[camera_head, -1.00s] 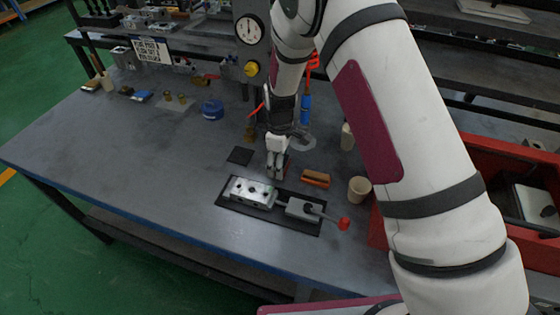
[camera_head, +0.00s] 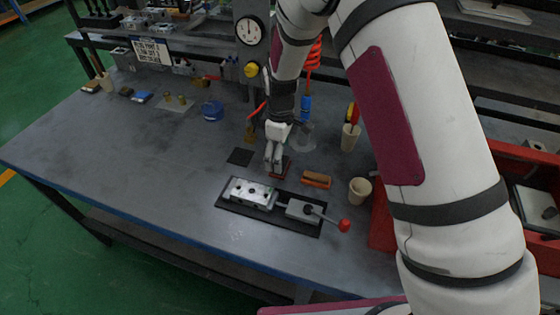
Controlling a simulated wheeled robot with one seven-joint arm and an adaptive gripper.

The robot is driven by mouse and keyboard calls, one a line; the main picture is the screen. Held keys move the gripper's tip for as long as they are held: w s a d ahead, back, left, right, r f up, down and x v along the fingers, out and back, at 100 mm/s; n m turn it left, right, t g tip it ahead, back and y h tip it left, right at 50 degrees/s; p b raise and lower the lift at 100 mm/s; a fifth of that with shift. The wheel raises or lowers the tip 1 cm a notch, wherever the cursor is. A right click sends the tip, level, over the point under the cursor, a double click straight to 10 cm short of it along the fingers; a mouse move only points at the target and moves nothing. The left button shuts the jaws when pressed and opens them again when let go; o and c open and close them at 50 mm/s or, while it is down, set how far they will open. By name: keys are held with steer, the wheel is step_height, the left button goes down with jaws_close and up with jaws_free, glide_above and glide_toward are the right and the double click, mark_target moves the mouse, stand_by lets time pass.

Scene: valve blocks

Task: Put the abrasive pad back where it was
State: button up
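A small dark reddish-brown pad, which looks like the abrasive pad (camera_head: 285,169), is on the grey table behind the metal valve block, partly hidden by my fingers. My gripper (camera_head: 274,169) points down at its left side. The fingertips overlap the pad in this view, and I cannot tell whether they grip it or stand just clear of it. A flat black square (camera_head: 240,156) lies bare on the table to the left of my gripper.
The valve block (camera_head: 250,192) and a red-knobbed clamp (camera_head: 305,211) sit on a black mat (camera_head: 275,217) in front. An orange-brown brush or block (camera_head: 316,180), a beige cup (camera_head: 359,190) and a tool cup (camera_head: 350,137) stand to the right. The table's left side is mostly clear.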

steer(key=s+d+r+m+t, duration=0.1)
steer(key=s+d+r+m, duration=0.2)
steer(key=r, duration=0.6)
steer(key=s+d+r+m, duration=0.1)
steer(key=s+d+r, duration=0.25)
steer(key=r, duration=0.45)
steer(key=s+d+r+m+t, duration=0.1)
steer(key=s+d+r+m, duration=0.2)
steer(key=r, duration=0.6)
steer(key=s+d+r+m+t, duration=0.1)
steer(key=s+d+r+m, duration=0.1)
steer(key=s, duration=0.8)
steer(key=s+d+r+m+t, duration=0.1)
steer(key=s+d+m, duration=0.3)
steer(key=s, duration=0.6)
steer(key=shift+d+r+m+t, duration=0.2)
steer(key=shift+r+m+t, duration=0.15)
steer(key=shift+r, duration=0.4)
steer(key=shift+c, duration=0.6)
